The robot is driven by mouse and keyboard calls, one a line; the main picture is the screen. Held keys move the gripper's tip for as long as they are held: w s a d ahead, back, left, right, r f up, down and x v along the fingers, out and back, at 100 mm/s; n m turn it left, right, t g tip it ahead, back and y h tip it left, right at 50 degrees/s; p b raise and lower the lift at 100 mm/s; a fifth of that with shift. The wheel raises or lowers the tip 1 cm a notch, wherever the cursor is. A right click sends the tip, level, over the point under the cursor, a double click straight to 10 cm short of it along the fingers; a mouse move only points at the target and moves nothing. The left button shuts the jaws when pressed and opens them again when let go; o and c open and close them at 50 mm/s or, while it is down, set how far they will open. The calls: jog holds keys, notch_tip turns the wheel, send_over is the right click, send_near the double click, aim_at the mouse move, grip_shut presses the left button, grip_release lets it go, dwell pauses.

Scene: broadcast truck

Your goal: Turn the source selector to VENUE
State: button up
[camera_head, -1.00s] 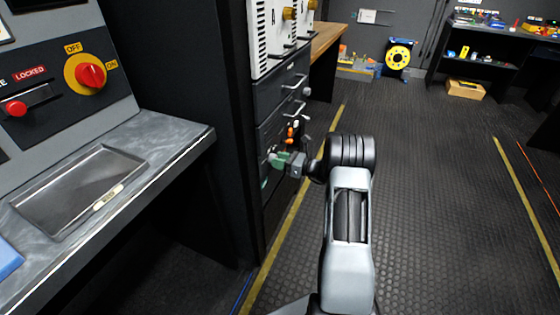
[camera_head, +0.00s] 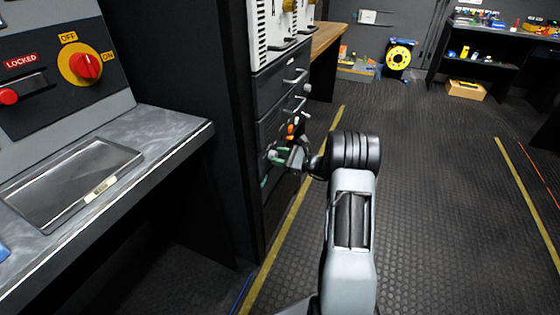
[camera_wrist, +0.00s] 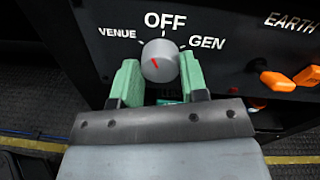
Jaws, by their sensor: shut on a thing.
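The source selector is a round grey knob (camera_wrist: 160,60) on a black panel, with VENUE printed at its left, OFF above and GEN at its right. A short red mark on its face slants from upper left to lower right; I cannot tell for sure which label it indicates. My gripper (camera_wrist: 159,72) has its two green fingers on either side of the knob, shut on it. In the head view my gripper (camera_head: 285,156) reaches the front of the dark cabinet (camera_head: 262,190); the knob is too small to make out there.
Orange connectors (camera_wrist: 290,79) sit under the EARTH label, right of the knob. A console ledge (camera_head: 165,135) juts out at the left, with a red rotary switch (camera_head: 86,66) above it. Drawer handles (camera_head: 295,76) protrude above my gripper. The floor at the right is clear.

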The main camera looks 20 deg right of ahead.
jog(key=shift+s+f+n+b, duration=0.1)
jog(key=shift+f+n+b, duration=0.05)
jog(key=shift+n+b, duration=2.65)
jog(key=shift+n, duration=0.5)
jog(key=o, duration=0.9)
jog(key=shift+o, duration=0.2)
jog(key=p+v, duration=0.4)
jog(key=v, duration=0.9)
jog(key=shift+s+d+r, duration=0.15)
jog(key=shift+s+r, duration=0.15)
